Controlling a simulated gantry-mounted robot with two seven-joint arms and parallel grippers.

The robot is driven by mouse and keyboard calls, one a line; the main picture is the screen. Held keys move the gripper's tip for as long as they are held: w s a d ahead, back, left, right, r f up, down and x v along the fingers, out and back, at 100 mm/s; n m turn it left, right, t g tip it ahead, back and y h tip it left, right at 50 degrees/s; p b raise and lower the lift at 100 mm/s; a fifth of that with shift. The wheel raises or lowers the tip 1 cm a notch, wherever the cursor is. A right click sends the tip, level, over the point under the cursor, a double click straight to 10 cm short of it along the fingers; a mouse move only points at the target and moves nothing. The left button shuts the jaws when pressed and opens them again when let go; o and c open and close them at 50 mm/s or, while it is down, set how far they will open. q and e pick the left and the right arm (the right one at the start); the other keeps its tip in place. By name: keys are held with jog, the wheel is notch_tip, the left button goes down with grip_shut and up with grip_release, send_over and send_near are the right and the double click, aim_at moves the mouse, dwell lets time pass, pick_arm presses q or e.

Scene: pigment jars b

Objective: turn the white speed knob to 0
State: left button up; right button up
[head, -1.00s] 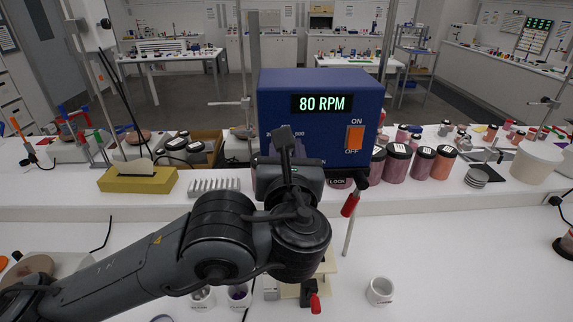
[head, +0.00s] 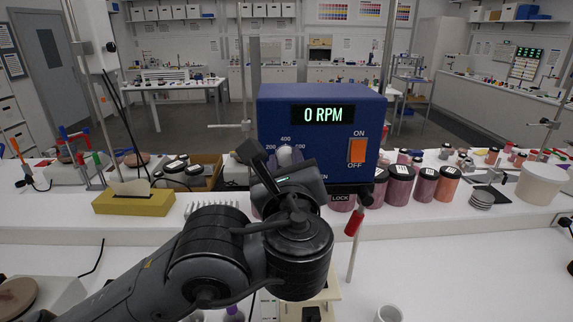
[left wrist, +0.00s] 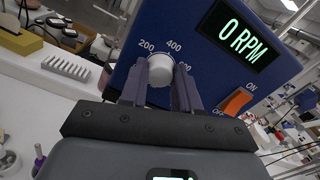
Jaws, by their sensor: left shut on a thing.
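The blue control box (head: 275,110) faces me, and its display (head: 323,115) reads 0 RPM. The white speed knob (left wrist: 159,77) is on its front panel, beneath the printed numbers 200 and 400. In the head view the knob (head: 285,153) is partly hidden by my left gripper (head: 272,163). In the left wrist view my left gripper (left wrist: 161,88) has one finger on each side of the knob and is shut on it, tilted relative to the panel. The knob's pointer mark cannot be made out. My right gripper is not in view.
An orange ON/OFF switch (head: 357,150) is right of the knob. A red-handled lock lever (head: 354,222) sticks out below the box. Several dark-lidded jars (head: 399,186) stand to the right. A white rack (left wrist: 65,68) and a yellow tissue box (head: 134,201) stand to the left.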

pick_arm(q)
jog(key=o, duration=1.1)
jog(key=shift+c, duration=0.2)
jog(key=shift+s+d, duration=0.1)
jog(key=shift+s, duration=0.45)
jog(key=s, duration=0.9)
jog(key=shift+s+d, duration=0.15)
jog(key=shift+s, duration=0.25)
